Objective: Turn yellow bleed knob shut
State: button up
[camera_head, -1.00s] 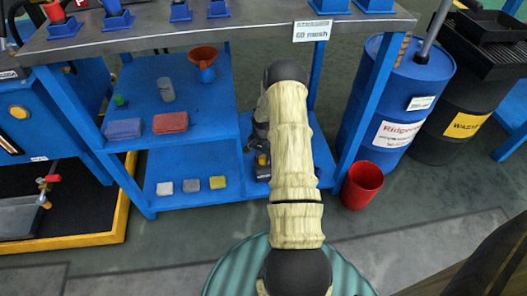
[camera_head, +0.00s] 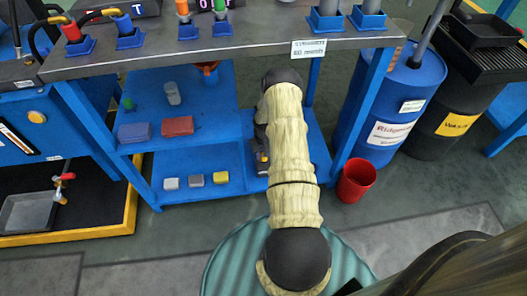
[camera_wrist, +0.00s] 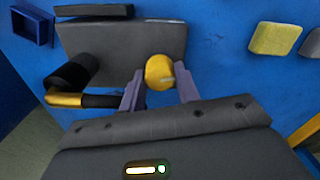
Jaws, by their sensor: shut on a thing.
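The yellow bleed knob (camera_wrist: 159,72) shows in the wrist view as a round knob with a small pale mark, in front of a dark grey block (camera_wrist: 115,42). My gripper (camera_wrist: 160,80) has one finger on each side of the knob and is shut on it. A bent black and yellow part (camera_wrist: 75,90) lies left of the fingers. In the head view, my arm reaches down to the blue lower shelf (camera_head: 228,160) and hides my gripper. A small yellow patch shows beside the arm there, but I cannot tell if it is the knob.
Grey and yellow blocks (camera_head: 220,178) lie on the lower shelf left of my arm. A red cup (camera_head: 357,181) stands on the floor to the right, near a blue drum (camera_head: 390,110). The bench top (camera_head: 250,45) overhangs the shelves.

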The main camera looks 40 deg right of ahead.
jog(key=n+p, duration=0.1)
jog(key=n, duration=0.2)
jog(key=shift+r+n, duration=0.1)
jog(key=shift+n, duration=0.3)
jog(key=n, duration=0.3)
jog(key=shift+n+p, duration=0.3)
jog(key=shift+p, duration=0.1)
jog(key=n, duration=0.3)
jog(key=shift+n, duration=0.3)
jog(key=n, duration=0.3)
jog(key=shift+w, duration=0.1)
jog(key=shift+n+p, duration=0.3)
jog(key=shift+n, duration=0.2)
jog(key=shift+a, duration=0.1)
jog(key=o, duration=1)
